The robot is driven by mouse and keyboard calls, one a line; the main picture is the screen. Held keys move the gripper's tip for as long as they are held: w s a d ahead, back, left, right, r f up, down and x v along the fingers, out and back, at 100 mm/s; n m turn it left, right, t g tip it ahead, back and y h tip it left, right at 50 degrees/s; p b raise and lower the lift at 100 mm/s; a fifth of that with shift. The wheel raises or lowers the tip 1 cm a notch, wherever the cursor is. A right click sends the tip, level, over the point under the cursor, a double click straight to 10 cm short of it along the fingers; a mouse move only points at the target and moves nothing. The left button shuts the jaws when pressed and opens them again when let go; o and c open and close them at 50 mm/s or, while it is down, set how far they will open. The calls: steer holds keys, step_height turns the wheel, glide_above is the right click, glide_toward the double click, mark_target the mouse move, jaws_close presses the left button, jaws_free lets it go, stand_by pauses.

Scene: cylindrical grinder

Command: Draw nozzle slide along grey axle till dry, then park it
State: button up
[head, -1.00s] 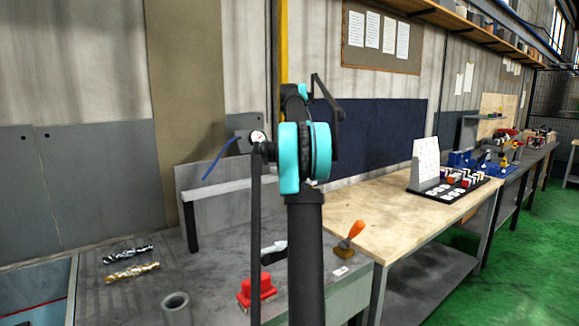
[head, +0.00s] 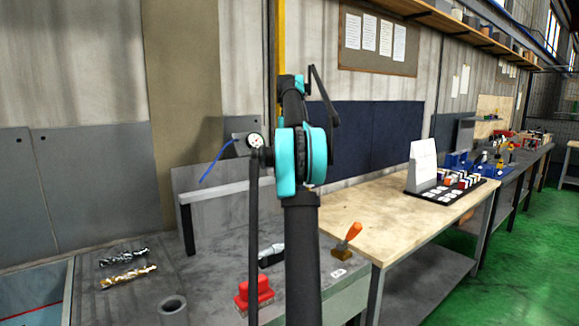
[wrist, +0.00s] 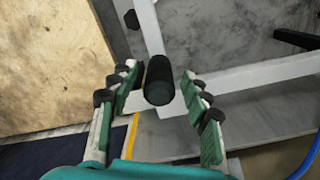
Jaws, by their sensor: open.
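In the wrist view my gripper (wrist: 162,92) is open, with its green and black fingers apart on either side of a black cylinder (wrist: 159,82) seen end-on. I cannot tell whether they touch it. The cylinder may be the nozzle slide's handle. A pale grey bar (wrist: 255,75) passes behind it; in the head view a pale bar (head: 232,188) runs above the grey bench. I cannot tell which part is the grey axle. A round gauge (head: 255,141) with a blue hose (head: 216,162) shows left of my arm. The fingertips are hidden in the head view.
A wooden bench (head: 365,212) stands right, with a black tray (head: 445,198).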

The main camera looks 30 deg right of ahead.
steer(key=shift+r, duration=1.95)
